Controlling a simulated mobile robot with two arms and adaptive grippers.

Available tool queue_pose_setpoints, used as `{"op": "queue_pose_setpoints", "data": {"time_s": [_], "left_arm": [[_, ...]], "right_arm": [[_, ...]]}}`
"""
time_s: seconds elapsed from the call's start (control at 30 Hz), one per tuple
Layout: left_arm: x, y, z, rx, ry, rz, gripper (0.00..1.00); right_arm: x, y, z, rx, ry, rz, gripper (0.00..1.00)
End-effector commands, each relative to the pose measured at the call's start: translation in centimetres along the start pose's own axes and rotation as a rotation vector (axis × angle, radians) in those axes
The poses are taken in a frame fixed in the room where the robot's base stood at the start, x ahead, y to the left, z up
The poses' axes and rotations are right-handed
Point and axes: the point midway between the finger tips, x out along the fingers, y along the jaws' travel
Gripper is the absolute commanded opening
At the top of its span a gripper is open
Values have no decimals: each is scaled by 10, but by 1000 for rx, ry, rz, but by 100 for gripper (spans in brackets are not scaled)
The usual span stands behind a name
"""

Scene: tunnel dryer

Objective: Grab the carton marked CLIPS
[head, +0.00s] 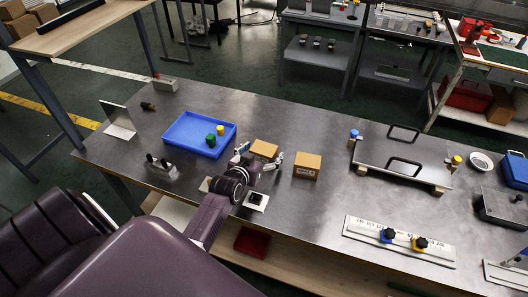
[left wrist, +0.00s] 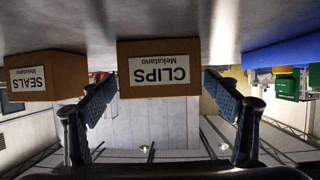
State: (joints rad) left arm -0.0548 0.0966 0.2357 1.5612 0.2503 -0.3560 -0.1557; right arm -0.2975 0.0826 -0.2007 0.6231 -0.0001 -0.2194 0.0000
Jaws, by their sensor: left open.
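The carton marked CLIPS (left wrist: 159,69) is a brown box with a white label, upside down in the left wrist view, centred between my fingers. In the head view the same carton (head: 264,149) stands on the grey bench just beyond my left gripper (head: 260,158). The gripper is open, one finger towards each side of the carton. It also shows in the left wrist view (left wrist: 160,105). I cannot tell whether the fingertips reach past the carton's front face. My right gripper is out of view.
A blue tray (head: 178,142) with a green block (head: 211,140) and a yellow piece (head: 220,130) lies left of the cartons. A plate with black handles (head: 402,166) stands to the right. A white rail with knobs (head: 399,241) lies near the front edge.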

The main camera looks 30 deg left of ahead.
Motion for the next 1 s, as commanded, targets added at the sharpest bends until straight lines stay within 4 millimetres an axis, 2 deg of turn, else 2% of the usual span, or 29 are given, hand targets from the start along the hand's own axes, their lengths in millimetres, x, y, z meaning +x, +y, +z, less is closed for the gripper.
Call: {"op": "queue_pose_setpoints", "data": {"time_s": [0.03, 0.13, 0.4, 0.57, 0.83, 1.0], "left_arm": [[4, 0, 0, 0, -1, 0, 82], [9, 0, 0, 1, -1, 0, 82], [10, 0, 0, 0, 0, -1, 81], [10, 0, 0, 0, 0, -1, 63], [10, 0, 1, 0, 0, -1, 33], [10, 0, 0, 0, 1, -1, 32]], "right_arm": [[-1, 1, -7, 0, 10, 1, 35], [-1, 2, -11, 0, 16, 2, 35], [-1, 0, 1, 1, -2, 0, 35], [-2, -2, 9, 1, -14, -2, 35], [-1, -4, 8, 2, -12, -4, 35], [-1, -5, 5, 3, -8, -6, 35]]}}
